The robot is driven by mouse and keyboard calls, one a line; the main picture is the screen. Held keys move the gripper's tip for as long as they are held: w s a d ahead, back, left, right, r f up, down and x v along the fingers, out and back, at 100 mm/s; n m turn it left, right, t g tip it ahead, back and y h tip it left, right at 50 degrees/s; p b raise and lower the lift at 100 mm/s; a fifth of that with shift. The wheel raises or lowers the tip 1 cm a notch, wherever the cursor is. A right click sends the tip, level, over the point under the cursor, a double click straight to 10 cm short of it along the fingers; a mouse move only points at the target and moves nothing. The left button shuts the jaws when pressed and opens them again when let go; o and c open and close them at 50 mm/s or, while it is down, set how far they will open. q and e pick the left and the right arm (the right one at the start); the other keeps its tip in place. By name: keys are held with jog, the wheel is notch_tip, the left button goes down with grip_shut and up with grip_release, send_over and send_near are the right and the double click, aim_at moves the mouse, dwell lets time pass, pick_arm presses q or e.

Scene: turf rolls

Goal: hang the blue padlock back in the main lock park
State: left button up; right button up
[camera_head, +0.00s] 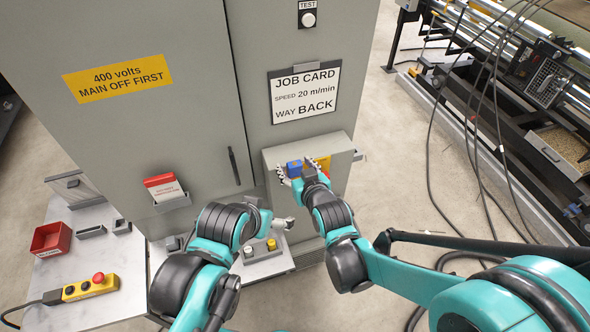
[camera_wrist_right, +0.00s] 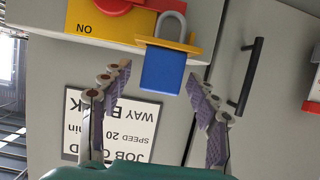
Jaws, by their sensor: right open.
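The blue padlock (camera_head: 294,166) is at the small grey switch box (camera_head: 340,150) on the cabinet front. In the right wrist view the padlock (camera_wrist_right: 162,70) has a grey shackle beside a yellow tab (camera_wrist_right: 193,47); I cannot tell whether the shackle passes through it. My right gripper (camera_head: 303,174) is open at the box. In its wrist view the fingers (camera_wrist_right: 160,76) stand on both sides of the padlock body, apart from it. A red switch part (camera_wrist_right: 100,8) on a yellow plate (camera_wrist_right: 80,22) is beside it. My left gripper (camera_head: 283,224) is low by the cabinet, its fingers unclear.
A job card (camera_head: 304,92) is above the box, and a door handle (camera_head: 234,166) is to the left. A side table (camera_head: 130,245) holds a red bin (camera_head: 50,240) and a yellow button box (camera_head: 90,287). Black cables hang at right.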

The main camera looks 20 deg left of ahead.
jog(key=shift+w+a+f, duration=0.2)
jog(key=shift+w, duration=0.1)
jog(key=shift+s+r, duration=0.1)
jog(key=shift+c, duration=0.6)
grip_shut()
